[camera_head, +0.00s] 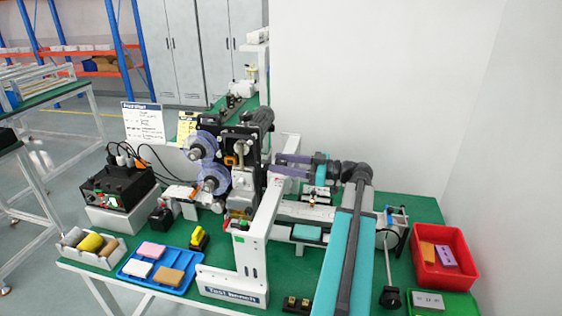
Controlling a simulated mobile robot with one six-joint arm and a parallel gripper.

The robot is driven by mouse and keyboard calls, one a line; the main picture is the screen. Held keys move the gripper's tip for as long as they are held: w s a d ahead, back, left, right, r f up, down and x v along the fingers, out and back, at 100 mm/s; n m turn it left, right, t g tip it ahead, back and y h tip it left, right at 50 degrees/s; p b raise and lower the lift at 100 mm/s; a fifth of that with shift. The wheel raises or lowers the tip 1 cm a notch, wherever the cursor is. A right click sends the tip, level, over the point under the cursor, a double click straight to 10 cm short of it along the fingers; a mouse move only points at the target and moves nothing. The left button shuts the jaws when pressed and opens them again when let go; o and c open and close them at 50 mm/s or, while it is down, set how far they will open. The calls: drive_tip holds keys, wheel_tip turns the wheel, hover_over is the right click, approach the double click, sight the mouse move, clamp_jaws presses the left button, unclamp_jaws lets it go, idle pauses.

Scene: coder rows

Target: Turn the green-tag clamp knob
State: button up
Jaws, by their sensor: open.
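A black and grey machine (243,165) stands on the green bench, with two purple reels at its left. The upper reel (205,143) has a dark and silver hub, and the lower reel (213,178) has a similar one. I cannot make out a green tag at this size, so I cannot tell which knob is the clamp knob. My gripper (279,165) points left toward the machine's right side, its two purple fingers apart with nothing seen between them. I cannot tell whether the fingertips touch the machine.
A white frame (262,225) stands in front of the machine. A blue tray (183,288) with several blocks and a black power unit (118,190) are at left. A red bin (457,283) is at right. A white wall (385,90) rises behind the bench.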

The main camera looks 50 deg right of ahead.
drive_tip(key=shift+w+a, duration=0.1)
drive_tip(key=shift+w, duration=0.1)
drive_tip(key=c, duration=1)
drive_tip(key=shift+c, duration=0.2)
